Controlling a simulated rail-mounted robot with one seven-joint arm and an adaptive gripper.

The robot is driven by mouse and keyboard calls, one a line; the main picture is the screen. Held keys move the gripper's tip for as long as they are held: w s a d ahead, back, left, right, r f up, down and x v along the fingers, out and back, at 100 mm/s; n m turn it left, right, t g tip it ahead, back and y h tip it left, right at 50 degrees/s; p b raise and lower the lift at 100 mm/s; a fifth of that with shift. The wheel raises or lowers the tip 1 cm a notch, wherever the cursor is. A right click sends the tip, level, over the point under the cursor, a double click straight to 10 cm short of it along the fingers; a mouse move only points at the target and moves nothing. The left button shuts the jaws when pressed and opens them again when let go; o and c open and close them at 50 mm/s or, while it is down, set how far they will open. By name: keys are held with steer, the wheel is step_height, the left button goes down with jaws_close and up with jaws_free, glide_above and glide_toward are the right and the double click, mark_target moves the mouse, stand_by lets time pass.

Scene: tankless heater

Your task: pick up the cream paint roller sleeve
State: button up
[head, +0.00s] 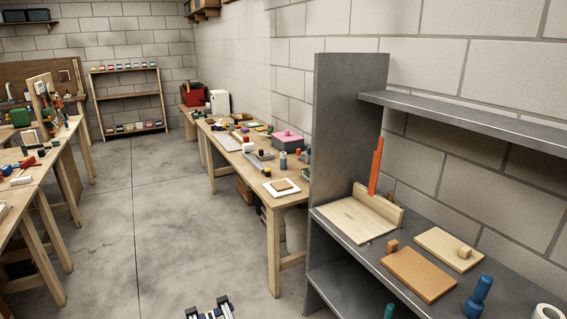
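A short off-white, cream-looking roll (548,312) stands at the bottom right corner of the head view, on the grey shelf unit's worktop. It is cut off by the picture's lower edge, and I cannot tell for certain that it is the paint roller sleeve. My gripper (209,307) shows at the bottom edge, left of centre, above the concrete floor. Its two dark fingertips stand apart with nothing visible between them. It is well to the left of the roll, and most of it is out of frame.
The grey shelf unit (345,150) has a tall side panel and an upper shelf. Its worktop holds wooden boards (418,273), an orange upright piece (376,166) and a blue turned piece (478,297). Cluttered wooden benches stand left and behind. The floor (150,225) between is clear.

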stand_by(0.4)
steer(key=o, duration=0.6)
